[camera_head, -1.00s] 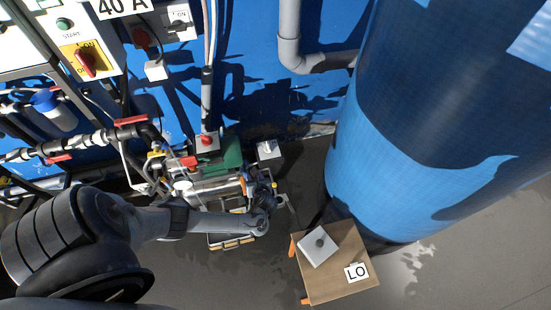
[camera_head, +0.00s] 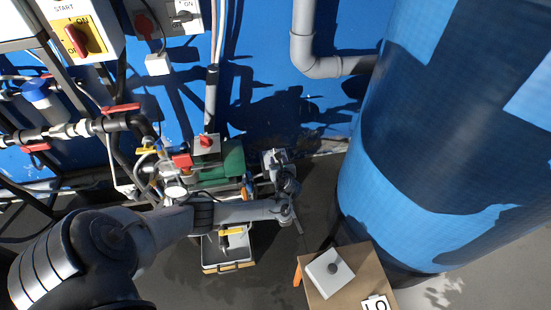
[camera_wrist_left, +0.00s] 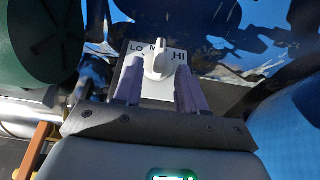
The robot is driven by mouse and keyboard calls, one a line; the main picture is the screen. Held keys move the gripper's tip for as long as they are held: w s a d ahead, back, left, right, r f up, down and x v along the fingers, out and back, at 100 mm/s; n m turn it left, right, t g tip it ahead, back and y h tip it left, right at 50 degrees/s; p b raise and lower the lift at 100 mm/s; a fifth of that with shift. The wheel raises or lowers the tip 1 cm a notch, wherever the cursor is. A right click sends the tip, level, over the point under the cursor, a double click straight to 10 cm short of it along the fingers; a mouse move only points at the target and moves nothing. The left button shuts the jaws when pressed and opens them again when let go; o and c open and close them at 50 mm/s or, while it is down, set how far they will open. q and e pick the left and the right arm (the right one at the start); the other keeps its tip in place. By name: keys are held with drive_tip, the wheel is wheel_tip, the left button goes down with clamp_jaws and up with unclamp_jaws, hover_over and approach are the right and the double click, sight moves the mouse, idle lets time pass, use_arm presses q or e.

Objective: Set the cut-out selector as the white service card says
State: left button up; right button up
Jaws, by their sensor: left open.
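The cut-out selector (camera_wrist_left: 158,60) is a white knob on a pale plate lettered LO, a partly hidden M label, and HI in the left wrist view. Its pointer stands roughly upright, by the middle label. My left gripper (camera_wrist_left: 159,90) is open, with one finger on each side below the knob; I cannot tell whether they touch it. In the head view the selector's grey box (camera_head: 272,157) is partly covered by my left gripper (camera_head: 288,187). A white service card (camera_head: 376,303) reading LO lies on the small brown table, cut off by the frame edge. My right gripper is not in view.
A large blue tank (camera_head: 450,130) stands to the right. Pipes with red-handled valves (camera_head: 120,108) and a green pump (camera_head: 225,165) crowd the left. A tray (camera_head: 228,250) sits below my arm.

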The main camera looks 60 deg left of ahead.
sight(275, 152)
use_arm(q)
drive_tip(key=b+x, duration=0.3)
drive_tip(key=x, duration=0.2)
drive_tip(key=shift+f, duration=0.2)
drive_tip(key=shift+w+a+f+b, duration=0.15)
drive_tip(key=shift+w+a+b, duration=0.15)
drive_tip(key=shift+a, duration=0.35)
clamp_jaws()
